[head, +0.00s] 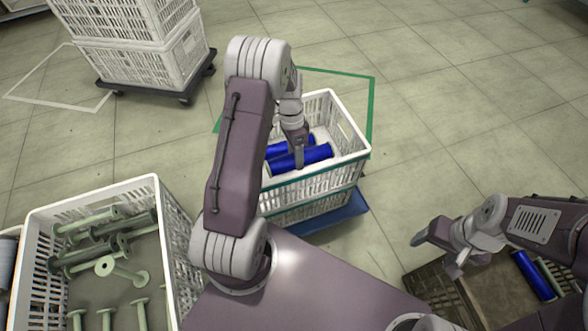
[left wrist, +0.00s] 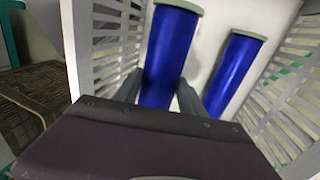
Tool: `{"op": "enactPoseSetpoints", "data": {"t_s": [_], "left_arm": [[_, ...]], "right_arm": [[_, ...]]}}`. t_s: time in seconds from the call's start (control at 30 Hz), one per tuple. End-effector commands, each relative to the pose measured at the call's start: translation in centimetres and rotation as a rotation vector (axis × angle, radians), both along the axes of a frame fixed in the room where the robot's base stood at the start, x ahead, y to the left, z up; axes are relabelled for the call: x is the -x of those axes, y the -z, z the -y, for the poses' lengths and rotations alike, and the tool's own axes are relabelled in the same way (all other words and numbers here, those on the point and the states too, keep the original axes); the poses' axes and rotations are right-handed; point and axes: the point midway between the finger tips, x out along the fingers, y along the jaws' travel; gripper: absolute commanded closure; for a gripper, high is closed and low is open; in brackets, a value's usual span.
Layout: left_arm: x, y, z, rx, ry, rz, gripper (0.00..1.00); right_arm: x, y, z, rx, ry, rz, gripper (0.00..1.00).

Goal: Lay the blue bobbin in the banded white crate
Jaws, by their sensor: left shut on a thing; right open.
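The banded white crate (head: 318,187) stands at the centre of the head view, with a green band around its side. My left gripper (head: 299,161) reaches down into it and is shut on a blue bobbin (head: 317,154). In the left wrist view, this bobbin (left wrist: 172,50) lies between the fingers, inside the crate walls. A second blue bobbin (head: 277,150) lies beside it, roughly parallel and apart, and also shows in the left wrist view (left wrist: 235,70). I cannot tell whether the held bobbin touches the crate floor. My right gripper (head: 436,257) is open and empty.
A brown crate (head: 430,290) at the lower right holds another blue bobbin (head: 534,276). A white crate (head: 172,220) of green bobbins stands at the lower left. Stacked white crates (head: 130,62) sit on a dolly (head: 150,92) behind.

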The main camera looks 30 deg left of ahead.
Motion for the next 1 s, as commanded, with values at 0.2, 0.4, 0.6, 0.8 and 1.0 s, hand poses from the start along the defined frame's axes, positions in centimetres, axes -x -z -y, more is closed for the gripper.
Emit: {"op": "enactPoseSetpoints", "data": {"t_s": [0.2,0.4,0.6,0.8,1.0], "left_arm": [[0.0,3.5,0.0,0.001,0.000,-0.001,1.00],[0.0,6.1,0.0,0.001,-0.001,-0.002,1.00],[0.0,8.5,0.0,0.000,-0.001,0.000,1.00],[0.0,8.4,0.0,0.000,-0.001,0.000,1.00],[0.0,8.6,0.0,0.000,-0.001,0.000,0.31]], "right_arm": [[0.0,2.0,0.0,0.000,0.000,0.000,0.31],[0.0,3.6,0.0,0.000,0.000,0.000,0.31],[0.0,4.7,0.0,0.000,0.000,-0.001,0.31],[0.0,4.5,0.0,0.000,0.000,0.000,0.31],[0.0,4.6,0.0,0.000,0.000,0.000,0.31]]}}
